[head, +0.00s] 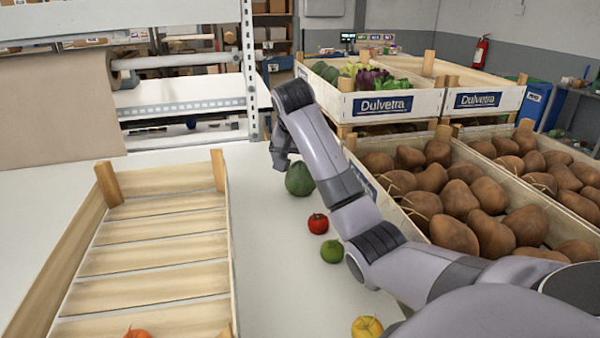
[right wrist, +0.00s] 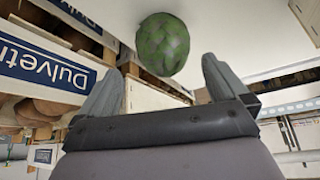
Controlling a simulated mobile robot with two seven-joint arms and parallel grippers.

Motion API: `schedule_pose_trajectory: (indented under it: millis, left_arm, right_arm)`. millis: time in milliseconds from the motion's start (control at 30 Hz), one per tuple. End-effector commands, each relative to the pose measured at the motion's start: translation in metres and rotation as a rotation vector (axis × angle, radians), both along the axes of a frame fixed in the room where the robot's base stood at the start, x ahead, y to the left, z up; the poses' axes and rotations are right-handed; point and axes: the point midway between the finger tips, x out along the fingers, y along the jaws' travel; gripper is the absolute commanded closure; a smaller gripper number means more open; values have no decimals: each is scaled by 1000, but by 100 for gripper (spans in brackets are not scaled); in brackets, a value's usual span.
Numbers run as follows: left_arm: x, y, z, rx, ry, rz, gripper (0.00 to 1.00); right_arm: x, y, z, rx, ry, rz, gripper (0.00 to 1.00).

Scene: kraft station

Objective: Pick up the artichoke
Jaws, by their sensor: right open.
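The artichoke (head: 299,179) is a round green thing on the white table, in the middle of the head view, just right of my right gripper (head: 281,163). In the right wrist view the artichoke (right wrist: 162,44), with its overlapping scales, shows ahead of the fingertips. The right gripper's two fingers (right wrist: 158,88) are spread apart with nothing between them. The artichoke lies beyond the gap, near its middle. My left gripper does not show.
A slatted wooden crate (head: 226,220) stands at left with an orange item (head: 137,333) inside. A red tomato (head: 318,223), a green fruit (head: 332,251) and a yellow one (head: 367,327) lie beside my arm. Crates of brown roots (head: 430,178) stand at right.

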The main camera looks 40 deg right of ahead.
Motion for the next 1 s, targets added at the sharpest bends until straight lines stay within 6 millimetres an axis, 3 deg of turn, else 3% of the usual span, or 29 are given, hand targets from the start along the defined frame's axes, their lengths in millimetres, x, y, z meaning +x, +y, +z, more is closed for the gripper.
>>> schedule_pose_trajectory:
  millis: [167, 600, 933, 967, 1000]
  left_arm:
    - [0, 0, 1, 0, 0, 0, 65]
    - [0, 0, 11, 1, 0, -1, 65]
    - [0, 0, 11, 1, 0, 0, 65]
    - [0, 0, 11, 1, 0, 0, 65]
    - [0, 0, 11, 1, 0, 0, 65]
  right_arm:
    - [2, -3, -6, 0, 1, 0, 0]
    - [21, -21, -56, 0, 3, -1, 0]
    - [24, -24, -63, 0, 0, 0, 0]
    - [25, -24, -63, 0, 0, 0, 3]
    - [24, -24, -63, 0, 0, 0, 16]
